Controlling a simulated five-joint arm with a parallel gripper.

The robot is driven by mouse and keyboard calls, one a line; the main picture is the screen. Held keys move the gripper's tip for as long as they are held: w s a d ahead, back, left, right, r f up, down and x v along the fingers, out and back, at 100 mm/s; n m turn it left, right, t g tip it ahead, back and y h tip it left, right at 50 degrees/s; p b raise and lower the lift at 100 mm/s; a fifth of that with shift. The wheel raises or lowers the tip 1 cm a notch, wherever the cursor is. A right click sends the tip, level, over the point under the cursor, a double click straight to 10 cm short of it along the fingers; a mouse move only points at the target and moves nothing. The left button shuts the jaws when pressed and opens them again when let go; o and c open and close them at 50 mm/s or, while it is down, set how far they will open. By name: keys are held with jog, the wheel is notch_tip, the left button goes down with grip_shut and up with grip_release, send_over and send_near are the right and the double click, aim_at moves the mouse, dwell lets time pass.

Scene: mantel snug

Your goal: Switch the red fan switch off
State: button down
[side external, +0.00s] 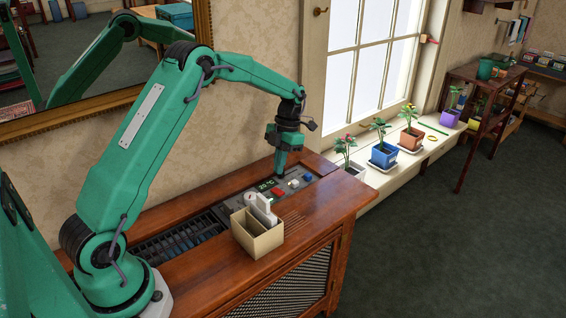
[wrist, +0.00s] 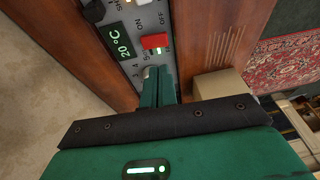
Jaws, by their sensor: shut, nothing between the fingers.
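The red fan switch (wrist: 154,41) sits on the grey control panel (wrist: 128,66) in the wrist view, close beyond my fingertips. ON and OFF are printed above it, and a small green light shows at its lower edge. I cannot tell which way it is tilted. It also shows in the side view as a red block (side external: 278,193) on the wooden cabinet's top. My gripper (wrist: 160,70) is shut and empty, pointing down over the panel, apart from the switch. It shows in the side view (side external: 279,174) just behind the switch. My fingers partly hide a dial with printed numbers.
A green 20 °C display (wrist: 122,41) is left of the switch. A beige divided box (side external: 257,240) stands on the cabinet in front. Potted plants line the windowsill.

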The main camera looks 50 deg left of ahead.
aim_at(277, 193)
jog(key=shift+w+d+x, duration=0.1)
jog(key=shift+w+x, duration=0.1)
jog(key=shift+x, duration=0.75)
jog(key=shift+w+d+x, duration=0.1)
jog(key=shift+w+x, duration=0.05)
jog(key=shift+x, duration=0.8)
jog(key=shift+w+x, duration=0.2)
jog(key=shift+x, duration=0.8)
jog(key=shift+f, duration=0.15)
